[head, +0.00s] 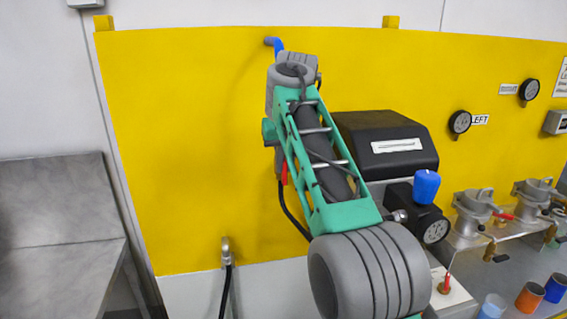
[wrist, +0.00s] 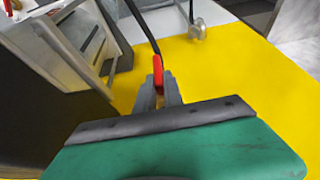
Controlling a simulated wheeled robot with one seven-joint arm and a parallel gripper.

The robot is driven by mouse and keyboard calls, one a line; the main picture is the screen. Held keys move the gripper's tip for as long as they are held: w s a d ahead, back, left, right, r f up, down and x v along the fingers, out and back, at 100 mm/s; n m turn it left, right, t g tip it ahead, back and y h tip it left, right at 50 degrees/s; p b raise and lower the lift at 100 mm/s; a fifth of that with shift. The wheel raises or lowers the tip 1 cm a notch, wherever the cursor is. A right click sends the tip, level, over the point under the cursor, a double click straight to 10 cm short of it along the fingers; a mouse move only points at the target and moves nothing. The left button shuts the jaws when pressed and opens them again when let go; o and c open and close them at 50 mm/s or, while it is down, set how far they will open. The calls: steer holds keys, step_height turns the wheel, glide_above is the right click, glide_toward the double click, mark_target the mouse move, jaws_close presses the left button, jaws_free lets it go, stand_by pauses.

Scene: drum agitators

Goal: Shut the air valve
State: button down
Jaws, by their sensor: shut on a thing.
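A narrow red handle (wrist: 158,75), which looks like the air valve's lever, is between the grey fingertips of my gripper (wrist: 158,92) in the wrist view. The fingers are closed on it, in front of the yellow panel. A black hose runs up from beside the red handle in that view. In the head view a bit of the red handle (head: 284,174) shows beside my green and grey arm. My arm hides most of the gripper and the valve body there.
The yellow panel (head: 180,150) stands close behind my arm. A black box with a white label (head: 385,143), a blue-knobbed regulator (head: 426,187) and clamped metal fittings (head: 474,212) are to the right. A hose elbow (head: 226,250) is at lower left.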

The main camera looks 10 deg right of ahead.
steer(key=shift+w+d+f+b, duration=0.1)
steer(key=shift+w+f+b, duration=0.05)
steer(key=shift+b, duration=0.65)
steer(key=shift+y+b, duration=0.3)
steer(key=shift+b, duration=0.35)
steer(key=shift+d+b, duration=0.1)
steer(key=shift+b, duration=0.65)
steer(key=shift+y, duration=0.4)
steer(key=c, duration=1.5)
jaws_free()
steer(key=shift+o, duration=0.2)
steer(key=shift+s+r, duration=0.2)
steer(key=shift+r, duration=0.05)
